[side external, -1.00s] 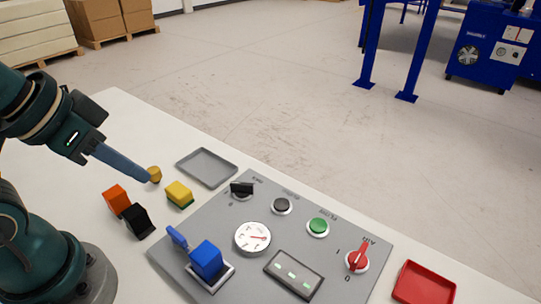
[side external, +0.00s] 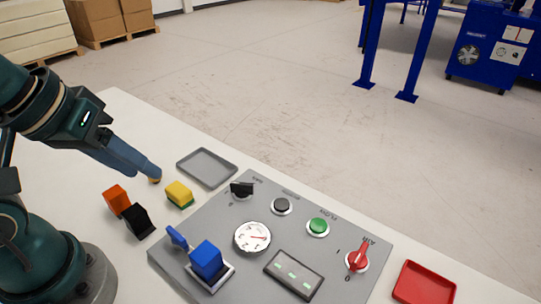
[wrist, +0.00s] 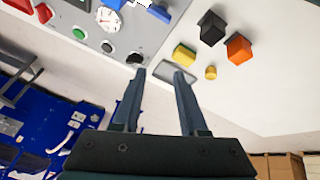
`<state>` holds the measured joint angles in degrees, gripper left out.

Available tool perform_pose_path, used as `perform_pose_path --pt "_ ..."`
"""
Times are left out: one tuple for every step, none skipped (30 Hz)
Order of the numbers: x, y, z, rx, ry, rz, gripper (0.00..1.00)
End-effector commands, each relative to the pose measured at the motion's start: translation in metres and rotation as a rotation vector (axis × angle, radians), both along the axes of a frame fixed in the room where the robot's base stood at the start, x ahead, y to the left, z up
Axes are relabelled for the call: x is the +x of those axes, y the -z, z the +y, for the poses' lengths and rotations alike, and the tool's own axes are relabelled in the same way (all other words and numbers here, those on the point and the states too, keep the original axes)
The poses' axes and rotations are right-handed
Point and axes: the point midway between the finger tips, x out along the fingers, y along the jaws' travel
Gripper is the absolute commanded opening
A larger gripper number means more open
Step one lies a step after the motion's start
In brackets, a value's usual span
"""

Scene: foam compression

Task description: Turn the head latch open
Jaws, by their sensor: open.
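A black turn knob (side external: 241,189) sits at the upper left corner of the grey control panel (side external: 215,215); its label is too small to read, so I cannot be sure it is the head latch. It also shows in the wrist view (wrist: 134,58), just beyond the left fingertip. My gripper (side external: 152,172) is open and empty, left of the panel and apart from the knob. In the side view its fingertips partly hide a small yellow cylinder (side external: 155,181). In the wrist view the gripper (wrist: 160,73) shows two spread fingers.
The panel also carries a red switch (side external: 358,257), green button (side external: 318,227), dark button (side external: 281,205), dial (side external: 252,237) and blue block (side external: 206,259). A grey tray (side external: 207,153) lies behind. Yellow (side external: 179,193), orange (side external: 116,198) and black (side external: 137,220) blocks stand nearby.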

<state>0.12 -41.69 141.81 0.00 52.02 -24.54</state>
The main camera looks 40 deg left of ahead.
Motion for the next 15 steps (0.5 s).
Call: perform_pose_path --pt "0.002 0.001 -0.001 -0.053 -0.096 0.021 0.42" --pt "0.003 0.002 -0.002 -0.088 -0.162 0.034 0.42" --pt "0.004 0.004 -0.003 -0.131 -0.247 0.054 0.42" --pt "0.005 0.005 -0.004 -0.163 -0.312 0.071 0.42" --pt "0.006 0.006 -0.005 -0.192 -0.377 0.088 0.42" --pt "0.007 0.009 -0.007 -0.228 -0.463 0.114 0.42" --pt "0.008 0.011 -0.008 -0.254 -0.529 0.133 0.42" --pt "0.01 0.013 -0.01 -0.278 -0.594 0.153 0.42" --pt "0.011 0.017 -0.012 -0.306 -0.682 0.182 0.42" --pt "0.012 0.02 -0.014 -0.323 -0.748 0.203 0.42" --pt "0.013 0.023 -0.015 -0.338 -0.814 0.226 0.42" --pt "0.014 0.029 -0.018 -0.353 -0.899 0.256 0.42" --pt "0.014 0.033 -0.02 -0.359 -0.96 0.28 0.42" --pt "0.015 0.037 -0.022 -0.362 -1.015 0.301 0.42" --pt "0.015 0.042 -0.025 -0.359 -1.073 0.328 0.42"
